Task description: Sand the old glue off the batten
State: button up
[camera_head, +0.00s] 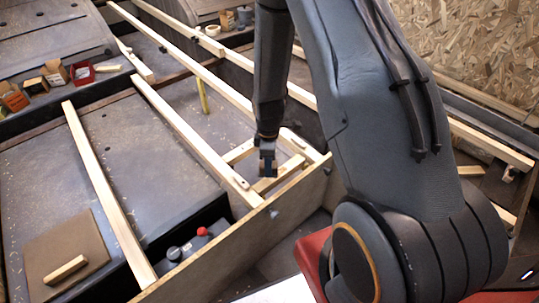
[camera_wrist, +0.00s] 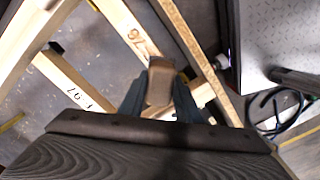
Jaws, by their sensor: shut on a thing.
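My gripper (camera_head: 267,160) points down over the frame of pale wooden battens and is shut on a small brown block, probably a sanding block. In the wrist view the block (camera_wrist: 160,82) sits between the two dark fingers (camera_wrist: 160,100). It overlaps the end of a pale batten (camera_wrist: 122,28) with dark written marks; I cannot tell if they touch. Another marked batten (camera_wrist: 75,84) lies to its left. In the head view a short batten (camera_head: 279,175) lies just beneath my gripper. I cannot make out any old glue.
A brown board (camera_head: 85,235) with a small wooden piece (camera_head: 65,268) lies at lower left. A red-knobbed object (camera_head: 202,232) sits in the dark gap near the front panel. Long battens (camera_head: 185,135) run across the arches. Small boxes (camera_head: 55,73) stand at far left.

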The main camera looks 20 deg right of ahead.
jog(key=shift+r+p, duration=1.25)
jog(key=shift+r, duration=0.6)
